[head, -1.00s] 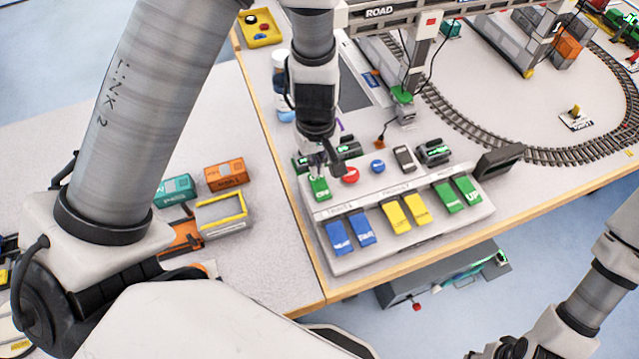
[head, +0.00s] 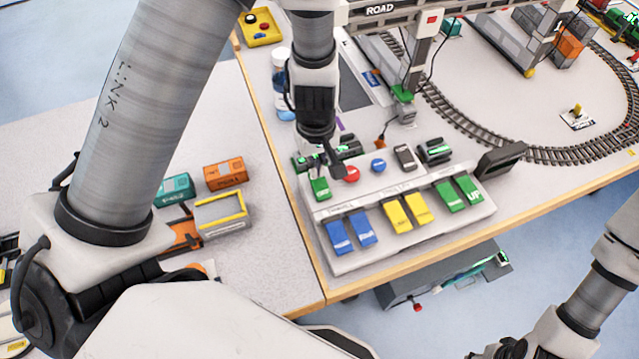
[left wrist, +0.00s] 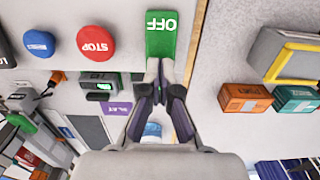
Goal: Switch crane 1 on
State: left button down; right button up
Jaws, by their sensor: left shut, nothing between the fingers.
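A control panel (head: 335,263) stands on the table. At its left end is a green switch (head: 320,188); in the left wrist view this switch (left wrist: 161,35) reads OFF, upside down in the picture. My left gripper (head: 337,172) is shut and empty, just beside the green switch and near the red button. In the left wrist view its fingertips (left wrist: 160,85) are together near the switch's lower end; whether they touch it I cannot tell. The red button (head: 351,174) reads STOP in the left wrist view (left wrist: 95,42). Only part of my right arm shows, lower right.
A blue button (head: 378,165) and a dark switch (head: 404,157) are beside the red one. Blue, yellow and green paddles line the panel's front. A gantry crane (head: 420,50) and a looped track (head: 560,157) lie behind. Small containers (head: 226,175) sit to the left.

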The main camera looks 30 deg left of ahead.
pick_arm(q)
jog(key=shift+f+b, duration=0.6)
jog(key=shift+f, duration=0.15)
jog(key=shift+r, duration=0.1)
notch_tip(320, 180, up, 7)
jog(key=p, duration=0.7)
dwell(0.5)
